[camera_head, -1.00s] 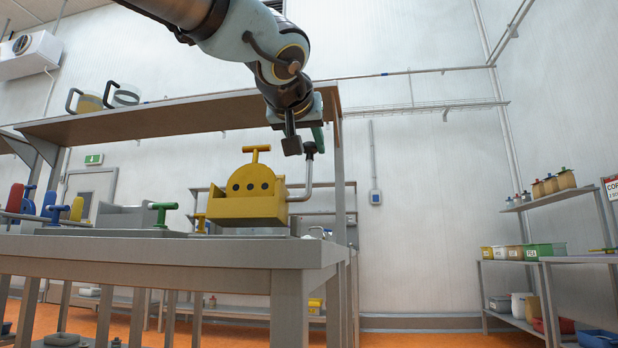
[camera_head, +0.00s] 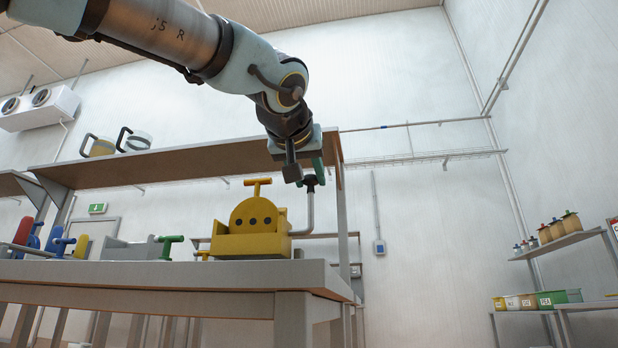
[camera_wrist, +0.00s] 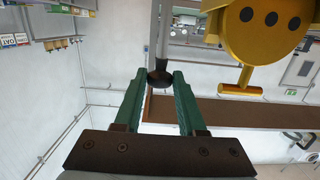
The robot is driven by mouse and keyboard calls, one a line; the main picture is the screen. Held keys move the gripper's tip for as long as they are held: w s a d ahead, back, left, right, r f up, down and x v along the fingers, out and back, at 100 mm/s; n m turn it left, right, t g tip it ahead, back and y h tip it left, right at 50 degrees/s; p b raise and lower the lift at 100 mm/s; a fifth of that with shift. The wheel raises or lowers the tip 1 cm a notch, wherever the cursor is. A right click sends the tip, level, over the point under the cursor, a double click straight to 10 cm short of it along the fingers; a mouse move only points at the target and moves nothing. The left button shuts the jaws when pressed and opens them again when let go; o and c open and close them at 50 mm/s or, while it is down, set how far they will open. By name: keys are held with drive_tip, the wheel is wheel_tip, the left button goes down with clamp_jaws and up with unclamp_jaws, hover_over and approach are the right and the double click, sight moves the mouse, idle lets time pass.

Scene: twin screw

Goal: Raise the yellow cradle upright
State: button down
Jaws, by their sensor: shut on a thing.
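The yellow cradle (camera_head: 238,246) stands on the grey table and looks upright and level. It has a rounded plate with three dark holes and a T-shaped handle (camera_head: 257,183) on top. A grey crank (camera_head: 310,212) sticks out from its right side and bends upward to a dark knob (camera_head: 310,181). My gripper (camera_wrist: 160,76) is shut on this dark knob, with its green fingers on both sides of it. In the wrist view the cradle (camera_wrist: 262,38) is at the top right, upside down and partly cut off. The crank's lower end is partly hidden.
The grey table (camera_head: 170,274) also holds a grey tray with a green handle (camera_head: 170,240) and blue, red and yellow parts on the left. A brown shelf (camera_head: 190,162) with two jugs runs above the table. Storage racks stand at the far right.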

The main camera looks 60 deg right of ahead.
drive_tip(key=shift+f, duration=0.25)
drive_tip(key=c, duration=0.8)
unclamp_jaws()
drive_tip(key=shift+c, duration=0.2)
drive_tip(key=o, duration=0.3)
drive_tip(key=shift+r, duration=0.1)
drive_tip(key=shift+o, duration=0.2)
drive_tip(key=p+v, duration=0.1)
drive_tip(key=v, duration=1)
drive_tip(key=shift+r, duration=0.1)
